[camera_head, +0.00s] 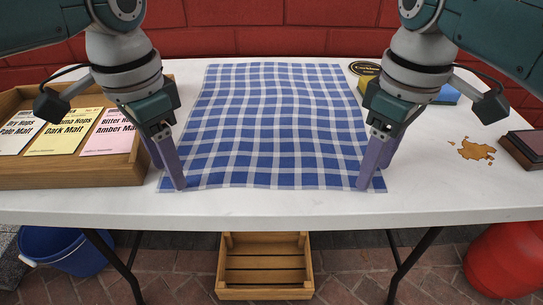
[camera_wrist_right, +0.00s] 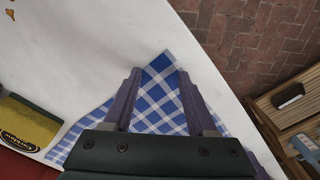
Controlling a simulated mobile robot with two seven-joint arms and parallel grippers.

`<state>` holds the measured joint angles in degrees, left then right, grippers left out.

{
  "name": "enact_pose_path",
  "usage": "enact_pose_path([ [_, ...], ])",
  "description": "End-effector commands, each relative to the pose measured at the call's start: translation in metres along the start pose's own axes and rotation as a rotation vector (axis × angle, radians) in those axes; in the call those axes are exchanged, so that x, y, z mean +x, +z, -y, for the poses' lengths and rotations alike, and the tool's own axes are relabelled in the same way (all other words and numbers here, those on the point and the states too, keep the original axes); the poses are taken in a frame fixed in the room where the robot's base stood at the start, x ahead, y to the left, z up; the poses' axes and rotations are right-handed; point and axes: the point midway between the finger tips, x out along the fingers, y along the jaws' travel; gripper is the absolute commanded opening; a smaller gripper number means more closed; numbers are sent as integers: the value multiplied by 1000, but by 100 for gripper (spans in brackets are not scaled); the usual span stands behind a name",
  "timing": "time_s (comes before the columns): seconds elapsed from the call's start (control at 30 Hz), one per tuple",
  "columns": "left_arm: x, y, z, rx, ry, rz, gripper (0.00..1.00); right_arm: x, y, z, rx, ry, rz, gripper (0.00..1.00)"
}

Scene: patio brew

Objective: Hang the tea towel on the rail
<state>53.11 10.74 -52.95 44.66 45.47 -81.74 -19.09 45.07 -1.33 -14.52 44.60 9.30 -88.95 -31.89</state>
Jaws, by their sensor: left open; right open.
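The tea towel (camera_head: 272,125), blue and white checked, lies spread flat on the white table, its near edge close to the table's front edge. My left gripper (camera_head: 169,178) is open at the towel's near left corner. My right gripper (camera_head: 377,177) is open at the near right corner. In the right wrist view the towel (camera_wrist_right: 158,100) shows between and beside the open fingers of the right gripper (camera_wrist_right: 157,82), with its corner just past the fingertips. I cannot tell whether the fingers touch the cloth. I do not see a rail in either view.
A wooden tray (camera_head: 75,177) with label cards stands left of the towel. A blue bucket (camera_head: 70,250), wooden crate (camera_head: 265,293) and red container (camera_head: 503,262) are below table level.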

Motion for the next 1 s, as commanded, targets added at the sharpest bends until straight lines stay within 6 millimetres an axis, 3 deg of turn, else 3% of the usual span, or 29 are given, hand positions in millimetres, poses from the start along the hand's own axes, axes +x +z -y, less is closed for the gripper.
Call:
enact_pose_path([
  [0.4,5,0,0,1,0,0,56,5,0,0,0,0,0,56],
  [1.0,5,1,0,0,0,3,23,5,1,0,0,0,2,23],
])
